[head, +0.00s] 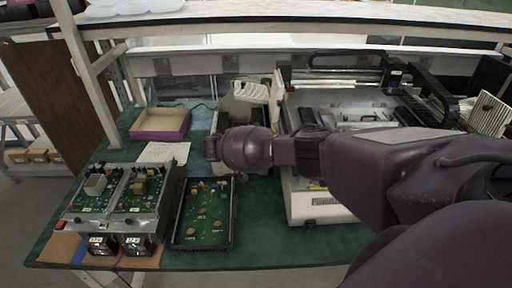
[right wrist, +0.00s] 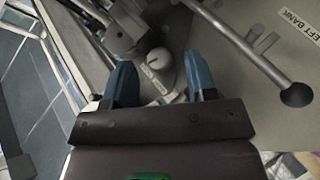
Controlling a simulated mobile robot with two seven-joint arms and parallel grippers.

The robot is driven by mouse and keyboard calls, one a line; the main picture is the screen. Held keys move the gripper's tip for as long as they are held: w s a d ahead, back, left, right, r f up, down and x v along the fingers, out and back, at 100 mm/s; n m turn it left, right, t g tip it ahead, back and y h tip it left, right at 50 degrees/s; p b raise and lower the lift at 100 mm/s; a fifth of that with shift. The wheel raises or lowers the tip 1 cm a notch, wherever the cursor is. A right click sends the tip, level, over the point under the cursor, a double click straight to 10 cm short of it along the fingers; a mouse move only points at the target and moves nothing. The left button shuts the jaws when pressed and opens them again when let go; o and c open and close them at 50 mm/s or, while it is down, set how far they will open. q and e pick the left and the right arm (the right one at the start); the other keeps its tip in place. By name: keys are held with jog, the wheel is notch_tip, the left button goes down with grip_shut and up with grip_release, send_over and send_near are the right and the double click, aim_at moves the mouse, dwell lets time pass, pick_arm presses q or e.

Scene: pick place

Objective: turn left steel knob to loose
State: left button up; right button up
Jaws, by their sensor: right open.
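In the right wrist view, a round pale knob (right wrist: 160,58) sits on a grey metal part, with a small printed label (right wrist: 153,77) just below it. It may be the left steel knob; I cannot read its label. My right gripper (right wrist: 158,66) is open, with one blue finger on each side of the knob. I cannot tell whether the fingers touch it. In the head view my right gripper (head: 212,148) reaches in from the right, over the bench left of the large machine (head: 320,208). The knob cannot be made out there. My left gripper is not in view.
A bar with a black ball end (right wrist: 297,95) crosses beside a partly cut-off "EFT BANK" label (right wrist: 298,27). Below my right gripper lies a black tray with a circuit board (head: 203,215). A board unit (head: 118,205) and a purple box (head: 160,125) stand left.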

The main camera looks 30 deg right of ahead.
jog(key=shift+d+f, duration=0.2)
jog(key=shift+d, duration=0.2)
jog(key=c, duration=0.9)
pick_arm(q)
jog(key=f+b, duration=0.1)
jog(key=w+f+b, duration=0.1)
jog(key=b, duration=0.1)
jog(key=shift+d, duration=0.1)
pick_arm(e)
jog(key=n+h, duration=0.1)
jog(key=h, duration=0.2)
jog(key=shift+f+n+g+h, duration=0.3)
jog(key=shift+n, duration=0.1)
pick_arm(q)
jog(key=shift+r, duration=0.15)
pick_arm(e)
jog(key=o, duration=0.9)
